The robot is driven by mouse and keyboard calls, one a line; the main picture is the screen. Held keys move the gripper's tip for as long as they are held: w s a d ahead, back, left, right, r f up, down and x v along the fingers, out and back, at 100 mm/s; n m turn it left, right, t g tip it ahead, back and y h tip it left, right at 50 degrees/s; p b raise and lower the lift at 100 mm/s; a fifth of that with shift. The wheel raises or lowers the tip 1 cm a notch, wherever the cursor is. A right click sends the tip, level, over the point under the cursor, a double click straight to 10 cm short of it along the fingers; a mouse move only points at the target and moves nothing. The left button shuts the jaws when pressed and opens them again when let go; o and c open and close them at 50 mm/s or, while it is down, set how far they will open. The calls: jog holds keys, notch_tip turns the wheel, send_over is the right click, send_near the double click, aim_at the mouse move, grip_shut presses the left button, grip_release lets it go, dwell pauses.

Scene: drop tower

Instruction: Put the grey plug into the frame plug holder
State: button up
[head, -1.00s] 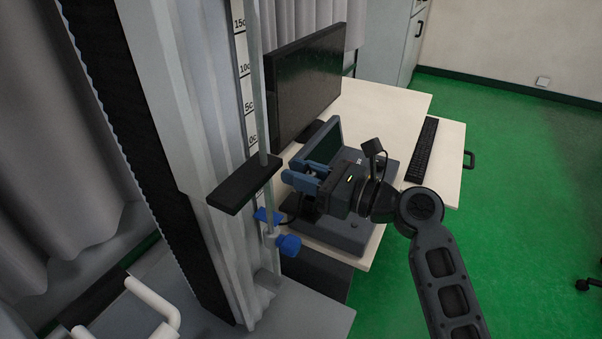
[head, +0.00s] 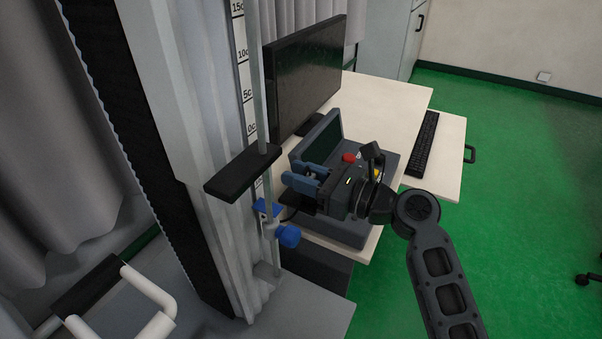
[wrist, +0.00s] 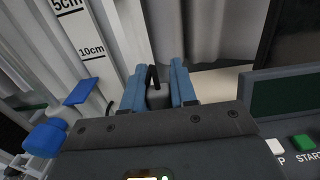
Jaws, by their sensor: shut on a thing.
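My gripper (head: 296,175) is right of the tower in the head view, its blue fingers pointing left. In the wrist view the fingers (wrist: 157,82) are shut on a small grey plug (wrist: 158,97) with a black piece rising from it. The plug is hidden in the head view. A blue bracket with a round blue knob (head: 288,236) is on the tower's thin rod, left of and below my gripper, with a gap between. It also shows at the left of the wrist view (wrist: 45,138). I cannot tell for certain which part is the frame plug holder.
A black block (head: 242,172) juts from the tower, left of my gripper. The control console (head: 345,228) with a red button is under and behind my gripper. A monitor (head: 305,75) and keyboard (head: 422,145) stand on the desk. White tubing (head: 150,290) is at lower left.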

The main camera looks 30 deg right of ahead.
jog(key=shift+f, duration=0.15)
jog(key=o, duration=0.9)
jog(key=v, duration=0.7)
jog(key=shift+s+d+b, duration=0.25)
jog(key=shift+s+b, duration=0.05)
jog(key=shift+b, duration=0.1)
